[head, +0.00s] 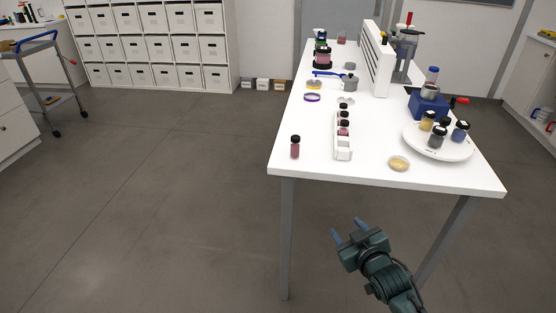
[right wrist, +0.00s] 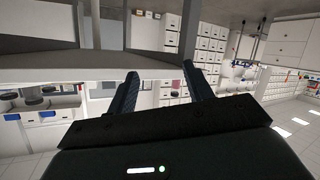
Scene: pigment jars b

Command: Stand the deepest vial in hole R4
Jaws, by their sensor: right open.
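A dark pink vial with a black cap (head: 295,148) stands upright at the table's front left corner. A narrow white rack (head: 342,154) stands to its right, running away from me. Several black-capped vials sit in its far part, one showing pink (head: 343,131); its near end looks empty. Hole labels are too small to read, and I cannot compare the depth of the vials' colour. My right gripper (head: 347,228) is open and empty, in front of and below the table's front edge. Its two apart fingers also show in the right wrist view (right wrist: 160,70). My left gripper is out of view.
On the white table (head: 380,174), a round white tray (head: 422,148) holds several jars at the right. A white panel (head: 378,60) stands behind.

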